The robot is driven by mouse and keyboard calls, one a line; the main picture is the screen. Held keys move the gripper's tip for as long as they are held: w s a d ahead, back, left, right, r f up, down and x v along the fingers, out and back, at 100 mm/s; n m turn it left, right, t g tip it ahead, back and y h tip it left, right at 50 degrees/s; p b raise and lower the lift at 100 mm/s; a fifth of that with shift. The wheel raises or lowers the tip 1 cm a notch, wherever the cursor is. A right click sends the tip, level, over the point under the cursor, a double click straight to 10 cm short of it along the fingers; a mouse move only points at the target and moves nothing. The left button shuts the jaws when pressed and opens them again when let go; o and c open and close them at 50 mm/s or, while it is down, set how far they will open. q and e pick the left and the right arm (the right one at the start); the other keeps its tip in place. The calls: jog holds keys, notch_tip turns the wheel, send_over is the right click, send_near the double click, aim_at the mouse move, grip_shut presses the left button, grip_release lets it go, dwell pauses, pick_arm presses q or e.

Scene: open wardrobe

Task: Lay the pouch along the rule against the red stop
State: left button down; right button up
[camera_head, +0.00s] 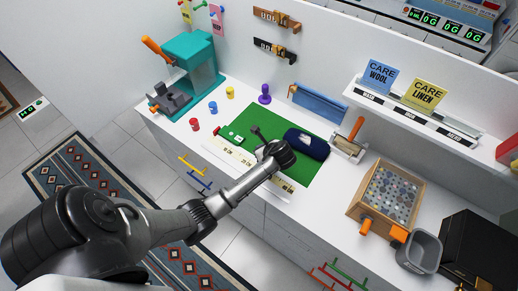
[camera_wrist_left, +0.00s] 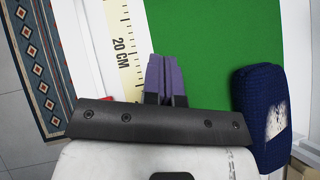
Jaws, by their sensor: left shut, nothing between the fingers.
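The dark blue pouch (camera_head: 318,149) lies at the right end of the green mat (camera_head: 232,119). In the left wrist view the pouch (camera_wrist_left: 254,88) is knitted, with a pale patch. The white rule (camera_head: 232,153) runs along the mat's front edge; in the left wrist view, the rule (camera_wrist_left: 120,38) is left of the fingers. A small red piece (camera_wrist_left: 79,102), possibly the red stop, shows beside the rule, mostly hidden by my gripper. My left gripper (camera_head: 256,130) is shut and empty over the mat, apart from the pouch; its fingers (camera_wrist_left: 165,72) also show. My right gripper is not in view.
A teal press (camera_head: 193,58) and several small coloured pieces stand left of the mat. The mat's left part has free room.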

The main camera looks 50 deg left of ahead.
aim_at(244, 139)
pick_arm(q)
jog(key=b+x, duration=0.1)
jog(key=x, duration=0.7)
jog(key=a, duration=0.3)
jog(key=shift+f+b, duration=0.25)
jog(key=shift+b, duration=0.05)
jog(key=shift+a, duration=0.75)
jog(key=shift+w, duration=0.1)
jog(key=shift+a+r+p, duration=0.25)
jog(key=shift+a+p, duration=0.1)
jog(key=shift+p, duration=0.3)
jog(key=shift+a+p, duration=0.15)
jog(key=shift+p, duration=0.15)
jog(key=shift+w+f, duration=0.1)
jog(key=shift+f, duration=0.1)
jog(key=shift+a, duration=0.1)
